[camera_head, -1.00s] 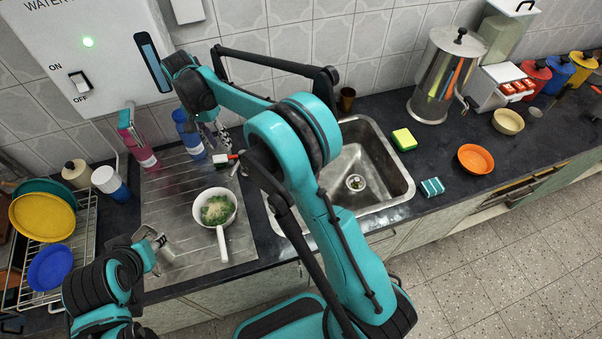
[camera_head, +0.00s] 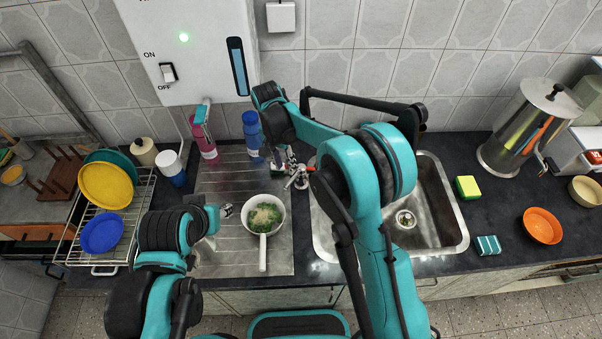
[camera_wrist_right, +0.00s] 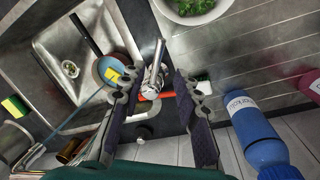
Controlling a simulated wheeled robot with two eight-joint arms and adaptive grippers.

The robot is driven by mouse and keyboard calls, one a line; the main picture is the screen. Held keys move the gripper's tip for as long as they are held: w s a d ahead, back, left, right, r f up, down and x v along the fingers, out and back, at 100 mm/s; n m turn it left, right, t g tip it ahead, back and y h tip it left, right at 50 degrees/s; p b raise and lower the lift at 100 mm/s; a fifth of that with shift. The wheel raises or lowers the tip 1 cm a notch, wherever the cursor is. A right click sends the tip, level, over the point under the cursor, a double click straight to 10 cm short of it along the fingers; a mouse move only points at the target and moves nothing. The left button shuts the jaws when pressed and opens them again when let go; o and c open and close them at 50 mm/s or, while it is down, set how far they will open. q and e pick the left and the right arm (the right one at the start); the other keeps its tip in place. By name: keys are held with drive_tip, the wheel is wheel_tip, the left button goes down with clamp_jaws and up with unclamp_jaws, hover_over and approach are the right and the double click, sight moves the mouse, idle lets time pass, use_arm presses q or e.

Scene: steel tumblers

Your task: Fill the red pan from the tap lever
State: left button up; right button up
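The tap (camera_head: 297,177) stands at the left edge of the sink (camera_head: 455,235). Its red-orange lever (camera_wrist_right: 155,96) lies between the fingers of my right gripper (camera_wrist_right: 158,112) in the wrist view. Those fingers are open and apart; I cannot tell if either touches the lever. In the head view my right gripper (camera_head: 284,160) is over the tap, partly hidden by its own arm. A round bluish thing (camera_wrist_right: 124,62) shows beside the tap; I cannot tell what it is. I see no clearly red pan. My left gripper (camera_head: 217,215) is over the drainboard, its opening unclear.
A white pan with green food (camera_head: 263,216) stands on the drainboard (camera_head: 215,262) beside my left gripper. A blue bottle (camera_head: 252,133) and a pink bottle (camera_head: 204,140) stand behind. A dish rack (camera_head: 143,210) is left. A sponge (camera_head: 467,187) lies right of the sink.

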sight(295, 177)
drive_tip(key=f, duration=0.4)
drive_tip(key=s+d+f+b, duration=0.1)
drive_tip(key=f, duration=0.1)
drive_tip(key=shift+f, duration=0.2)
clamp_jaws()
